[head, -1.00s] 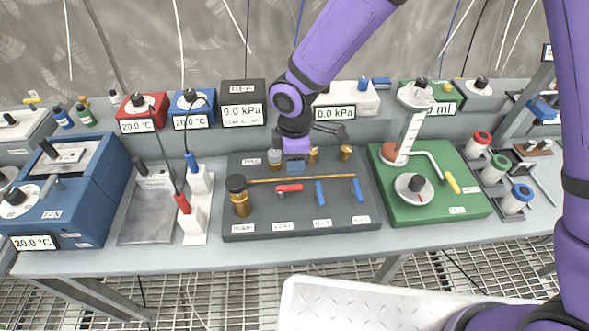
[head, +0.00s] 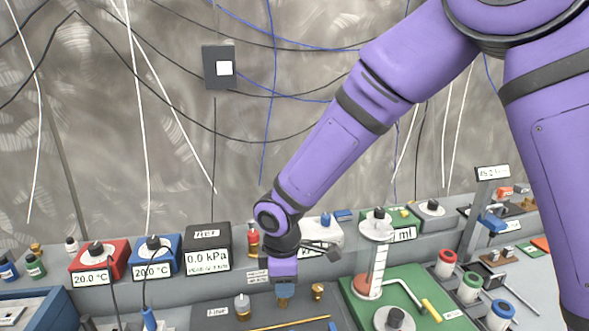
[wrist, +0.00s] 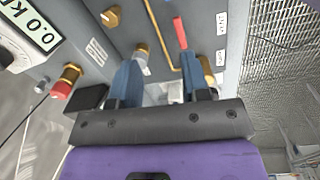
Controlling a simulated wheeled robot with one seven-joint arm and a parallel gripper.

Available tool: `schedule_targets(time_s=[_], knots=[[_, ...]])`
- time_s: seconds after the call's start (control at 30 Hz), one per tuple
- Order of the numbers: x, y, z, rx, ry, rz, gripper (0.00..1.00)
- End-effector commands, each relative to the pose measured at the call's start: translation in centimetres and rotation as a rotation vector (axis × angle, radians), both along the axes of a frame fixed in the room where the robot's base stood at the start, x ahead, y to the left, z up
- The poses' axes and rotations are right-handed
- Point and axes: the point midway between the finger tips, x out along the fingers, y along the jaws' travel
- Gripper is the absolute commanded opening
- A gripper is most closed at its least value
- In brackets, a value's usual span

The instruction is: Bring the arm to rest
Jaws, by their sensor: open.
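My purple arm reaches from the upper right down over the bench in the head view. My gripper (head: 284,290) points down above the back of the dark grey board (head: 215,322). In the wrist view my gripper (wrist: 156,62) shows two blue fingers standing apart, with nothing held between them. Beyond the fingers the grey board (wrist: 200,20) shows with a brass rod and a red handle (wrist: 179,32). Whether the fingertips touch anything on the board cannot be told.
A red box (head: 98,266), a blue box (head: 154,257) and a black 0.0 kPa gauge (head: 208,249) line the back shelf. A green board (head: 428,280) with a clear cylinder (head: 378,265) stands right of my gripper. Coloured spools (head: 470,287) stand further right. Above the shelf is mostly open space with hanging cables.

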Motion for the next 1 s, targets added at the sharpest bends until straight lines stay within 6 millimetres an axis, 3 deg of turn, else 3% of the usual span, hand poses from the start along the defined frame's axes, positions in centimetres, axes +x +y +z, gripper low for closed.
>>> schedule_targets(time_s=[0.03,0.2,0.47,0.7,1.0], knots=[[0.5,-1.7,2.0,0.001,-0.026,-0.058,0.43],[1.2,-6.8,7.2,0.005,-0.088,-0.256,0.43],[0.0,-14.6,14.1,0.04,-0.171,-0.561,0.43],[-3.1,-21.1,19.3,0.101,-0.235,-0.844,0.43],[-8.9,-27.7,23.7,0.218,-0.29,-1.186,0.43]])
